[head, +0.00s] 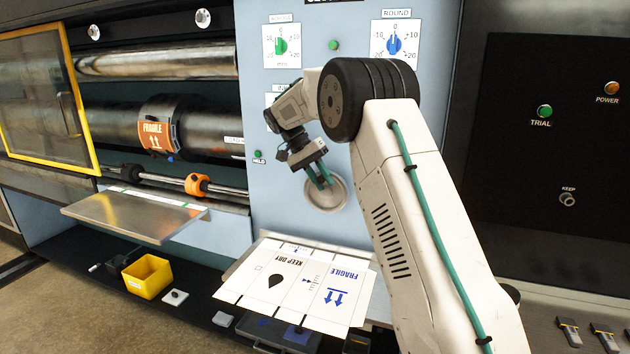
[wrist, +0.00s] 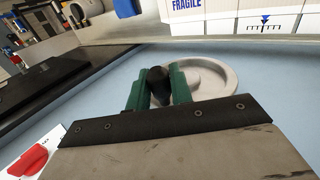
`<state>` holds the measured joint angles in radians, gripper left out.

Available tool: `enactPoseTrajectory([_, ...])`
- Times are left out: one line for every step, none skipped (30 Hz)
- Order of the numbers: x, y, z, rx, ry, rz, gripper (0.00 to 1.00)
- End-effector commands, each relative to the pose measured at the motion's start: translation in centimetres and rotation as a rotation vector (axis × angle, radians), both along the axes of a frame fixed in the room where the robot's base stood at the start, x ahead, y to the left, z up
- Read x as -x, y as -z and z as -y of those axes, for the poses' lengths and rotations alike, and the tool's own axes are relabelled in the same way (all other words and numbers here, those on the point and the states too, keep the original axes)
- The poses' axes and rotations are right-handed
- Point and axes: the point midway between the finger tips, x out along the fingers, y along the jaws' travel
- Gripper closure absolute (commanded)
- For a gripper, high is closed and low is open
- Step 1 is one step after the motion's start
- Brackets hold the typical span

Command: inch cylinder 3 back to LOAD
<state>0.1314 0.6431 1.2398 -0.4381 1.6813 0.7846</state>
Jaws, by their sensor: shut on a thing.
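A pale round handwheel (head: 340,200) sits low on the light blue panel. My gripper (head: 322,182) is at this wheel, its green fingers closed on the wheel's black knob. In the wrist view the knob (wrist: 158,84) shows between the two fingers, with the wheel (wrist: 222,77) behind it. A dark metal cylinder (head: 205,125) carries an orange FRAGILE plate (head: 154,128) in the machine at left. A small white label (head: 234,140) is at the cylinder's right end; its words are too small to read surely. A green HELD lamp (head: 256,154) is beside it.
Printed white sheets (head: 290,280) lie on a tray below the wheel. A green dial (head: 281,46) and a blue ROUND dial (head: 394,44) are above. A yellow-framed guard (head: 88,90) stands at left. A yellow bin (head: 147,277) is below. My arm hides part of the panel.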

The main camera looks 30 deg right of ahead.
Motion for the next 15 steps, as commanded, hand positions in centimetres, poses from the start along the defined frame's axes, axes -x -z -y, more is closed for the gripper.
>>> enactPoseTrajectory([0.07,0.39,-0.23,-0.006,0.000,-0.008,1.00])
enactPoseTrajectory([0.08,0.40,-0.21,-0.006,0.000,-0.008,1.00])
enactPoseTrajectory([0.09,0.41,-0.19,-0.007,0.001,-0.008,1.00])
enactPoseTrajectory([0.09,0.43,-0.16,-0.007,0.001,-0.008,1.00])
enactPoseTrajectory([0.09,0.43,-0.16,-0.007,0.001,-0.007,1.00])
enactPoseTrajectory([0.10,0.44,-0.14,-0.007,0.001,-0.007,1.00])
enactPoseTrajectory([0.11,0.45,-0.12,-0.008,0.002,-0.008,1.00])
enactPoseTrajectory([0.11,0.46,-0.12,-0.008,0.002,-0.008,0.73])
enactPoseTrajectory([0.11,0.46,-0.10,-0.008,0.002,-0.008,0.62])
enactPoseTrajectory([0.10,0.44,-0.07,-0.007,0.002,-0.007,0.58])
enactPoseTrajectory([0.11,0.41,-0.04,-0.007,0.002,-0.007,0.58])
enactPoseTrajectory([0.09,0.36,-0.01,-0.006,0.002,-0.006,0.58])
enactPoseTrajectory([0.09,0.32,0.01,-0.005,0.002,-0.005,0.58])
enactPoseTrajectory([0.09,0.30,0.02,-0.005,0.002,-0.005,0.58])
enactPoseTrajectory([0.07,0.27,0.02,-0.005,0.002,-0.004,0.58])
